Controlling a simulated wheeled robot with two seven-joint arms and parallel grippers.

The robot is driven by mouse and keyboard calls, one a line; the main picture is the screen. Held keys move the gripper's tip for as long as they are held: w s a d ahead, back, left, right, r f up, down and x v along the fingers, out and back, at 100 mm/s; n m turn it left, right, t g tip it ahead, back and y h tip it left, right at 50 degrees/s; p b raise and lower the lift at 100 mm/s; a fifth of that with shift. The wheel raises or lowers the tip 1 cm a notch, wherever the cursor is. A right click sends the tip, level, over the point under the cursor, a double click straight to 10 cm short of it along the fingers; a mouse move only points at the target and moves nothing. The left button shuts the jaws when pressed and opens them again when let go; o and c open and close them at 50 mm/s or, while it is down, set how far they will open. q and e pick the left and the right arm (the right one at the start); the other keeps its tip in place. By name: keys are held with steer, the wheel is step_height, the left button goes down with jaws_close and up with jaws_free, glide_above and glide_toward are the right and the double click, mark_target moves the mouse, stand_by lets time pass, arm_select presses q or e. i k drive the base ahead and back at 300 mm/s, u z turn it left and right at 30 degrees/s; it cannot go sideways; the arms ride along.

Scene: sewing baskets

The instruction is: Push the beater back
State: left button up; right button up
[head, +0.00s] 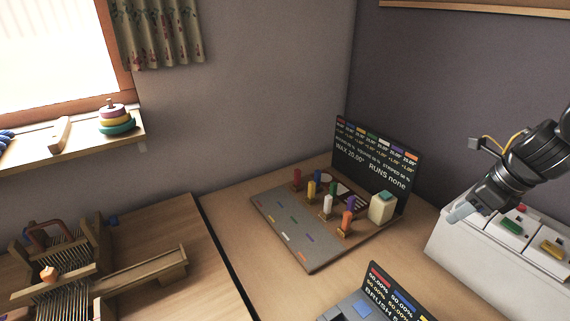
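A wooden loom (142,273) stands at the lower left, partly cut off by the picture's edge. It carries rows of thin upright wires or threads, an orange knob (48,273) and a reddish curved handle (40,226) behind it. I cannot tell for sure which part is the beater. My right gripper (461,213) is at the far right, above the front of a white box, far from the loom. Its pale fingertips point down-left; whether they are apart is unclear, and I see nothing held. My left gripper is not in view.
A board with coloured pegs (282,232) stands in front of a dark display (377,158) mid-table. A white box (478,256) with coloured switches is at right. Another display (395,300) is at the bottom. A dark gap separates the two tables. A shelf (75,150) holds stacked rings (117,122).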

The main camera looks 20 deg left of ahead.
mark_target(49, 274)
steer(key=z, duration=0.65)
steer(key=k, duration=0.85)
steer(key=u, duration=1.85)
